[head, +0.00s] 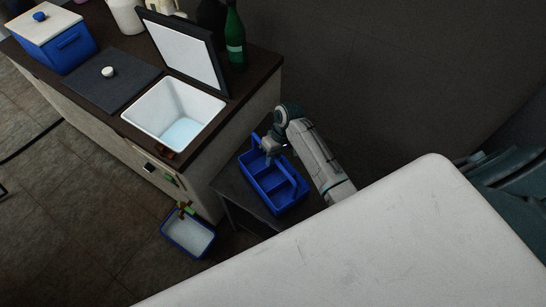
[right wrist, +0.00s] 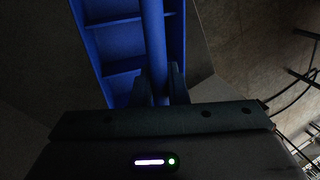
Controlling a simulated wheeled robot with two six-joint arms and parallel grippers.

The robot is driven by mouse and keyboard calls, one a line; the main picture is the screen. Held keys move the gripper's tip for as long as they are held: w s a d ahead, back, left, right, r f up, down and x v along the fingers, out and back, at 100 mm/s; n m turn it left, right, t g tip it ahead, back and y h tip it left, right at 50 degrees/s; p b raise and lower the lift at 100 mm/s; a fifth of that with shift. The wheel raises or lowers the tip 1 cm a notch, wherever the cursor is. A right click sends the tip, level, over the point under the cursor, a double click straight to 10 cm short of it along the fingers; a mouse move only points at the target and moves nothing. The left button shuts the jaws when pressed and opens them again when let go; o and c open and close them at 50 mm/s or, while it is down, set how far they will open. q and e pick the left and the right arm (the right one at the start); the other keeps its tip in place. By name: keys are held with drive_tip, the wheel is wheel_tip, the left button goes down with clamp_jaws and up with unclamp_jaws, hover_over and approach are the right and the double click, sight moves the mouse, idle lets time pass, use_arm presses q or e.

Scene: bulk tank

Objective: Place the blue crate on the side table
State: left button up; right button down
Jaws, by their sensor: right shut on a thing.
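The blue crate (head: 264,181) is an open carrier with compartments and a raised bar handle. It is at the dark side table (head: 232,190), over its top; I cannot tell whether its base touches the surface. In the right wrist view the fingers of my right gripper (right wrist: 160,86) are shut on the blue bar of the crate (right wrist: 115,40). The crate hides much of the table top. My left gripper is not in view.
A counter (head: 262,75) with an open-lidded white basin (head: 172,112) stands left of the side table. A green bottle (head: 235,40) and a blue box with a pale lid (head: 62,48) stand on it. A blue-rimmed tray (head: 188,234) is low beside the counter. A wall is behind.

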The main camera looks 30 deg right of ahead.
drive_tip(key=shift+f, duration=0.1)
drive_tip(key=c, duration=1.4)
unclamp_jaws()
drive_tip(key=b+v, duration=0.2)
drive_tip(key=v, duration=1)
drive_tip(key=shift+b, duration=0.35)
